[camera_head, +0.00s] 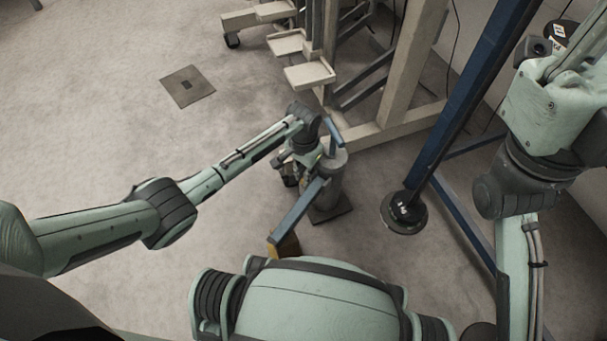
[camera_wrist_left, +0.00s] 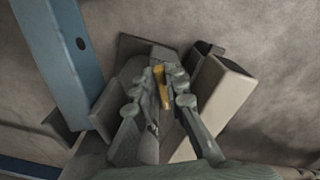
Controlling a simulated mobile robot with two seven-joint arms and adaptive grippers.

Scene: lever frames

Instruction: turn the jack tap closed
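The jack (camera_head: 334,180) is a grey cylinder on a dark base plate, standing on the floor in the middle of the head view. A blue lever bar slopes down and left in front of it. The jack tap (camera_wrist_left: 160,86) shows in the left wrist view as a narrow yellow piece. My left gripper (camera_wrist_left: 166,84) has its fingers on either side of the tap, close against it, and looks shut on it. In the head view my left gripper (camera_head: 293,172) is at the jack's left side, partly hidden by the wrist. My right gripper is out of view.
A beige frame (camera_head: 395,75) stands just behind the jack. A blue post (camera_head: 462,105) slants to its right, near a black disc (camera_head: 405,212). A blue bar (camera_wrist_left: 62,65) is close left of the fingers. Floor at left is mostly clear.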

